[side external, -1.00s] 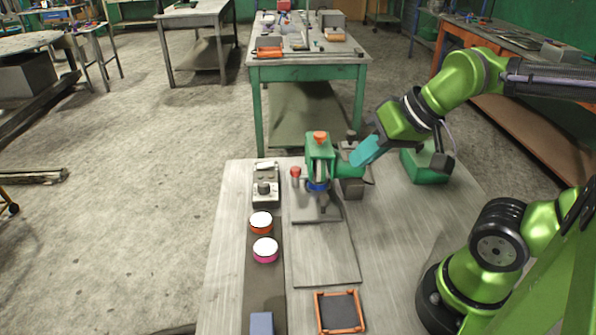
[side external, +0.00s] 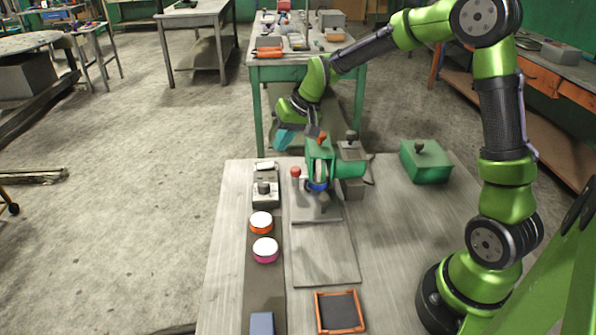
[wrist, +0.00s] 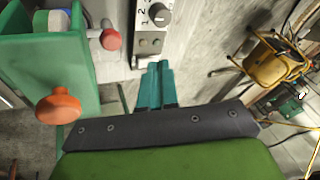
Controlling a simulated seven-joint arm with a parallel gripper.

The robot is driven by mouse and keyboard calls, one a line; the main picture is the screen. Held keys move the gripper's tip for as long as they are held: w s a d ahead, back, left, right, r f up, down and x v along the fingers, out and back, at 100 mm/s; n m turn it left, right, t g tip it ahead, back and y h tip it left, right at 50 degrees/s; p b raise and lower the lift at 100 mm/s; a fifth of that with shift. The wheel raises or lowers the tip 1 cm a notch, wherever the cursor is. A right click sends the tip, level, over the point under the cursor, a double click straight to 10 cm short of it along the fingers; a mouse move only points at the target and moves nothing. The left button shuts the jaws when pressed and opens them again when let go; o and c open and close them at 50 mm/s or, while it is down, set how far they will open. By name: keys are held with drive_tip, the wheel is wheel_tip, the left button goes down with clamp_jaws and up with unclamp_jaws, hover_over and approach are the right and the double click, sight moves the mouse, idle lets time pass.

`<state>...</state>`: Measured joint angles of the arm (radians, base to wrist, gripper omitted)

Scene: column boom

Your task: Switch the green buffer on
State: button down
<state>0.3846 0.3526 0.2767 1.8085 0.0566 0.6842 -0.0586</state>
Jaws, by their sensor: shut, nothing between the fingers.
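The green buffer (side external: 318,158) stands at the back of the workbench, with an orange knob on top, a blue part below and a green cylinder on its right side. It also shows at the left of the wrist view (wrist: 45,70), beside its orange knob (wrist: 58,109). A red-knobbed lever (side external: 295,172) is at its left; it shows in the wrist view too (wrist: 111,39). A grey control box (side external: 264,190) with a dial (wrist: 158,14) sits further left. My gripper (side external: 284,142) is shut and empty, above the bench's back edge. Its teal fingertips (wrist: 157,70) point towards the control box.
A green lidded box (side external: 426,162) stands at the back right. An orange-rimmed tray (side external: 339,293) lies at the front. Orange (side external: 261,230) and pink (side external: 265,255) white-topped round pieces sit on a dark strip at left.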

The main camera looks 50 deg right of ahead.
drive_tip(key=t, duration=0.1)
approach(259, 163)
wheel_tip(259, 163, up, 3)
drive_tip(key=a, duration=0.2)
drive_tip(key=w+r, duration=0.1)
drive_tip(key=w+t, duration=0.1)
drive_tip(key=w, duration=0.1)
drive_tip(key=shift+d+r, duration=0.1)
drive_tip(key=shift+r, duration=0.3)
drive_tip(key=shift+s+d+f, duration=0.15)
drive_tip(key=shift+f, duration=1.3)
drive_tip(key=shift+s+d+f, duration=0.15)
drive_tip(key=shift+f, duration=1.3)
drive_tip(key=shift+s+d+f, duration=0.1)
drive_tip(key=shift+f, duration=1.35)
drive_tip(key=shift+f, duration=0.15)
drive_tip(key=shift+f, duration=0.3)
